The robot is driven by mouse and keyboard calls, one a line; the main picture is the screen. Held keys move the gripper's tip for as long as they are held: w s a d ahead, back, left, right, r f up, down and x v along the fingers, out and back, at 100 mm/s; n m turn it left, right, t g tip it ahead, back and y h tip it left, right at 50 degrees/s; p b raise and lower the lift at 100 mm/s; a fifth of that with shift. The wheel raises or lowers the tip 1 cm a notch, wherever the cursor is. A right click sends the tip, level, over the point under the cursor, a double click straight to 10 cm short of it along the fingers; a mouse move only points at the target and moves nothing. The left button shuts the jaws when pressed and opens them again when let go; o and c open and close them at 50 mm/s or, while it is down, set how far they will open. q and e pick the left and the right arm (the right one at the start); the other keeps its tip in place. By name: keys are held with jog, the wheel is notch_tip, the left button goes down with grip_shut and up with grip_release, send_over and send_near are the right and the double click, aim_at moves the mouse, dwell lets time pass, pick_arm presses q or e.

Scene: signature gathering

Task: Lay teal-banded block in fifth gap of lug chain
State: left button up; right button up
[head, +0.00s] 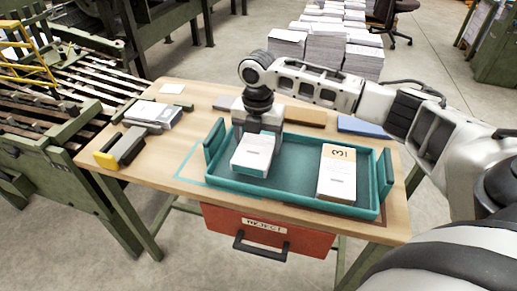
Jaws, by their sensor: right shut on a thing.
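My right gripper (264,122) reaches down into the left half of the teal tray (290,198). It is shut on a white block (252,153) that has a teal edge along its near lower side, seemingly the teal-banded block. The gripper body covers the block's far end. I cannot tell whether the block rests on the tray floor or is slightly raised. The lug chain appears to be the slatted conveyor (58,92) at the left, beyond the table's left edge. Its gaps are too small to number. My left gripper is not in view.
A grey fixture with a yellow end (120,148) and a stack of papers (153,112) sit on the table's left. A red reject box (268,232) hangs below the table.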

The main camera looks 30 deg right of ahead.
aim_at(259, 142)
jog(key=shift+d+f+p, duration=0.1)
jog(key=shift+f+p, duration=0.55)
jog(key=shift+f, duration=0.75)
jog(key=shift+f, duration=0.1)
jog(key=o, duration=1.1)
jog(key=shift+o, duration=0.2)
jog(key=shift+f, duration=0.1)
